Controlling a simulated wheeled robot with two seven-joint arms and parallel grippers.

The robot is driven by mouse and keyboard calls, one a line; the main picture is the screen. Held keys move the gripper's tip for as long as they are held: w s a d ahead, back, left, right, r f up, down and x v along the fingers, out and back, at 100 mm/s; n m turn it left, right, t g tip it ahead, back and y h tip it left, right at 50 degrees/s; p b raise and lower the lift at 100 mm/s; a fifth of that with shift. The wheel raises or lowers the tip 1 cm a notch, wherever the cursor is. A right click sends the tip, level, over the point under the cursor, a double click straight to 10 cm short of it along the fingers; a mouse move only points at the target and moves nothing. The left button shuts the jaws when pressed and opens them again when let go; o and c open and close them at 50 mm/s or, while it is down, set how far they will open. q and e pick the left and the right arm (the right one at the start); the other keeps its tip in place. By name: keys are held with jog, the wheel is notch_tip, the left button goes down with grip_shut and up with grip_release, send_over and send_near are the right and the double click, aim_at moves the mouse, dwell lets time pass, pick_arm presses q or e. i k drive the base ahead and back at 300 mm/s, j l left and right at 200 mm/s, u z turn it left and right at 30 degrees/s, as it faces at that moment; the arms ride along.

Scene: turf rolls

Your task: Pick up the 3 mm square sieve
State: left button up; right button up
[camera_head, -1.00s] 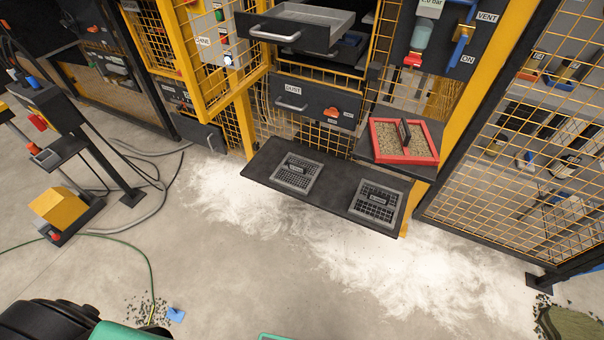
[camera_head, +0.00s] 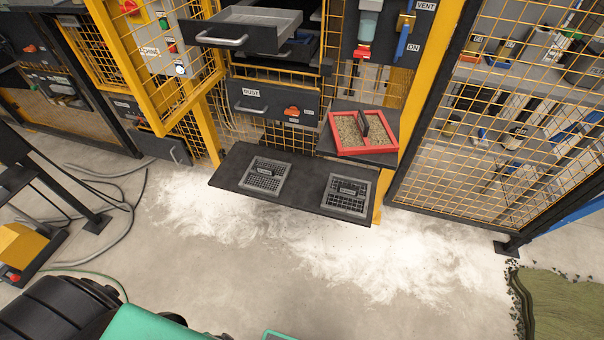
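Two square grey sieves with upright handles lie on a dark shelf (camera_head: 300,193) at the front of the yellow-framed machine. The left sieve (camera_head: 265,181) has the finer-looking mesh. The right sieve (camera_head: 346,203) has larger openings. Each handle bears a small label, too small to read, so I cannot tell for certain which is the 3 mm one. Neither sieve is touched by a gripper. Black and teal parts of mine show at the bottom left, but neither gripper is in view.
A red-framed tray (camera_head: 350,146) of brown grains with an upright handle stands on a side shelf right of the sieves. An open metal drawer (camera_head: 240,25) juts out above. White powder (camera_head: 330,245) covers the floor in front. A green turf piece (camera_head: 565,303) lies at lower right.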

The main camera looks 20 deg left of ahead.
aim_at(266, 172)
jog(key=j+z, duration=0.4)
jog(key=i+j+z, duration=0.1)
jog(key=j+z, duration=0.15)
jog(key=z, duration=0.15)
jog(key=j+z, duration=0.4)
jog(key=k+j+z, duration=0.1)
jog(key=z, duration=0.3)
jog(key=j, duration=0.1)
